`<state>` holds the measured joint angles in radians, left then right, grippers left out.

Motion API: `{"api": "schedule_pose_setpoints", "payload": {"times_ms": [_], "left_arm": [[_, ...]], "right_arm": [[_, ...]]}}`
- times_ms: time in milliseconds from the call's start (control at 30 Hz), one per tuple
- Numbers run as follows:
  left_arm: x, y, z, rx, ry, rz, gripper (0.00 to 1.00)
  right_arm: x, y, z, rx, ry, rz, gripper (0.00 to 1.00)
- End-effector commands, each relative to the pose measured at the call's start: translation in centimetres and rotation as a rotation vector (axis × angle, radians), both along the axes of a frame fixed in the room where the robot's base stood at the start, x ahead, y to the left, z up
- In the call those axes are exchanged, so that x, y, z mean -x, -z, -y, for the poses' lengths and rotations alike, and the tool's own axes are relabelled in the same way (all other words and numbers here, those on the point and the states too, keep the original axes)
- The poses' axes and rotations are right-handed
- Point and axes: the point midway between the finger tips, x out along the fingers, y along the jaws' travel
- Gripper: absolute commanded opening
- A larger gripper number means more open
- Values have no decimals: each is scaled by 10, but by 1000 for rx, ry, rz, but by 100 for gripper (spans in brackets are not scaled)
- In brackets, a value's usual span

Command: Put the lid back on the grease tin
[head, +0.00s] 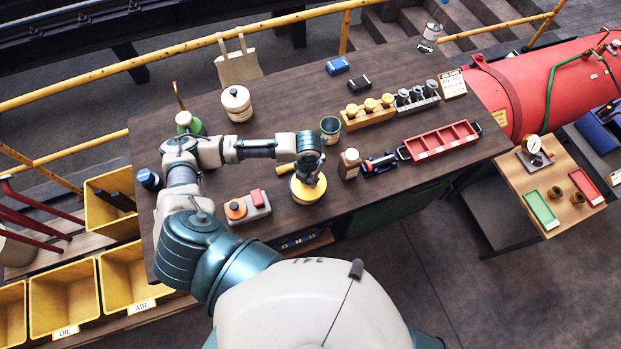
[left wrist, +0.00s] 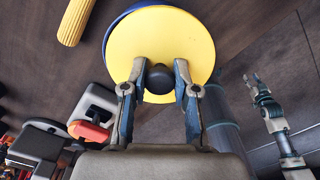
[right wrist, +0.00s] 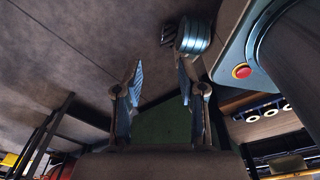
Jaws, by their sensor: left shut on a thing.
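A flat round yellow lid (head: 306,193) with a black knob (left wrist: 160,78) is at the front of the dark bench. My left gripper (head: 309,176) is above it, and its fingers are shut on the knob. The lid also fills the upper middle of the left wrist view (left wrist: 160,38). A blue round edge (left wrist: 113,32) shows beneath the lid, offset to the left; it appears to be the grease tin, mostly hidden. I cannot tell whether the lid touches it. My right gripper (right wrist: 160,100) is open and empty, with its fingers apart, and is outside the head view.
A red and orange control box (head: 248,206) stands left of the lid, and a brown bottle (head: 349,163) right. A yellow ribbed cylinder (left wrist: 76,22) lies close by. A green open can (head: 330,129) stands behind. A red tray (head: 440,141) is farther right.

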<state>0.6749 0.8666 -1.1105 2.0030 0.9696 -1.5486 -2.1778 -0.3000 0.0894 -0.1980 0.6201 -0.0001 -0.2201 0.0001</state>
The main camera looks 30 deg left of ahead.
Motion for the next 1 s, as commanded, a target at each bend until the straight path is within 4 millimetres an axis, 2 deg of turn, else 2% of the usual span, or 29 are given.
{"api": "schedule_pose_setpoints", "payload": {"times_ms": [233,500,967,1000], "left_arm": [[0,0,0,0,-1,0,0],[0,0,0,-2,-1,-1,0],[0,1,-3,-1,-1,0,0],[0,1,-3,-1,-1,0,39]], "right_arm": [[0,0,-2,-3,1,0,40],[0,-2,-17,-20,3,0,40],[0,-3,-7,-8,-1,0,40],[0,-3,-7,-8,-1,0,40]]}}
